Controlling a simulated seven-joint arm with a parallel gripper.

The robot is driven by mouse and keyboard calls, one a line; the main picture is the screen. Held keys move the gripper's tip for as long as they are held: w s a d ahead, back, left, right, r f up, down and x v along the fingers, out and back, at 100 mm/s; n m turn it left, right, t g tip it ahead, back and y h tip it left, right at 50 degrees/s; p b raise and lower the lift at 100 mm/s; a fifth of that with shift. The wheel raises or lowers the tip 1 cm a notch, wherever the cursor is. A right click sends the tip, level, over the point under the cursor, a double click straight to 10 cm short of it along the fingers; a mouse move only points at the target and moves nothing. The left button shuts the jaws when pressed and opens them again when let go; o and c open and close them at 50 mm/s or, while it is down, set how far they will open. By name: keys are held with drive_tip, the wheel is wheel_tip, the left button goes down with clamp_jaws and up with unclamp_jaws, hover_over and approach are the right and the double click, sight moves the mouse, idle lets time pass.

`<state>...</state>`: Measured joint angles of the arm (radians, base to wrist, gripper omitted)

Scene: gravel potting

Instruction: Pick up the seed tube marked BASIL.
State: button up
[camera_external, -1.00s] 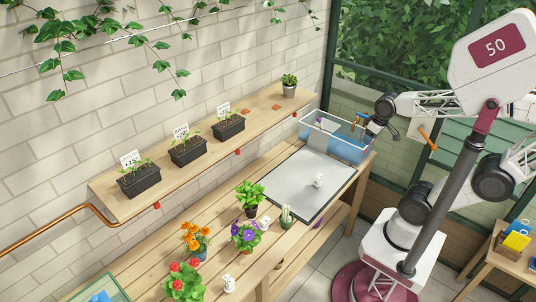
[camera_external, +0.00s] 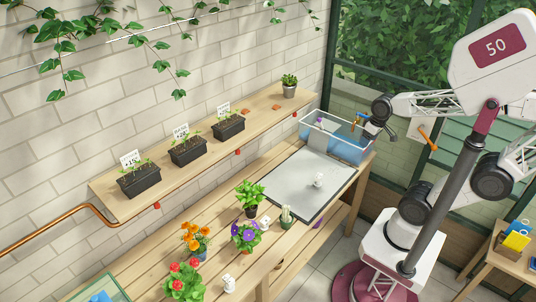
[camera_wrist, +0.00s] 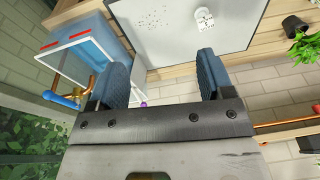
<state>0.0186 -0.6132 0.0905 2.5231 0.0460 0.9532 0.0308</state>
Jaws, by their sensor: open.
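No seed tube with a readable BASIL mark can be made out in either view. My gripper (camera_external: 379,131) is high at the right end of the bench, beside the clear blue-sided bin (camera_external: 348,149). In the wrist view my gripper (camera_wrist: 162,64) shows two blue fingers spread wide, with nothing between them. The bin (camera_wrist: 92,52) is at the upper left there. A small white marked object (camera_external: 318,180) stands on the grey tray (camera_external: 290,196); it also shows in the wrist view (camera_wrist: 203,19), beyond the fingers, its marking unreadable.
Potted flowers (camera_external: 197,240) and a small cactus (camera_external: 287,214) stand along the bench's front left. Black seedling planters (camera_external: 188,151) line the wall shelf. A copper tap (camera_wrist: 68,101) is near the bin. Most of the grey tray is bare.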

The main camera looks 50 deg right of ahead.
drive_tip(key=w+a+f+m+g+y, duration=0.25)
drive_tip(key=w+f+m+y, duration=0.2)
drive_tip(key=f, duration=0.25)
drive_tip(key=w+a+f+m+g+y, duration=0.1)
drive_tip(key=w+a+f+m+y, duration=0.3)
drive_tip(key=f, duration=0.3)
drive_tip(key=m+t+y, duration=0.4)
drive_tip(key=m, duration=0.7)
approach(318, 180)
wheel_tip(318, 180, down, 2)
drive_tip(key=shift+w+a+f, duration=0.15)
drive_tip(key=shift+w+f+m+t, duration=0.35)
drive_tip(key=shift+f+t, duration=0.1)
drive_tip(key=shift+x, duration=1.15)
drive_tip(key=shift+f, duration=0.1)
drive_tip(key=shift+x, duration=2.55)
drive_tip(key=shift+f, duration=0.1)
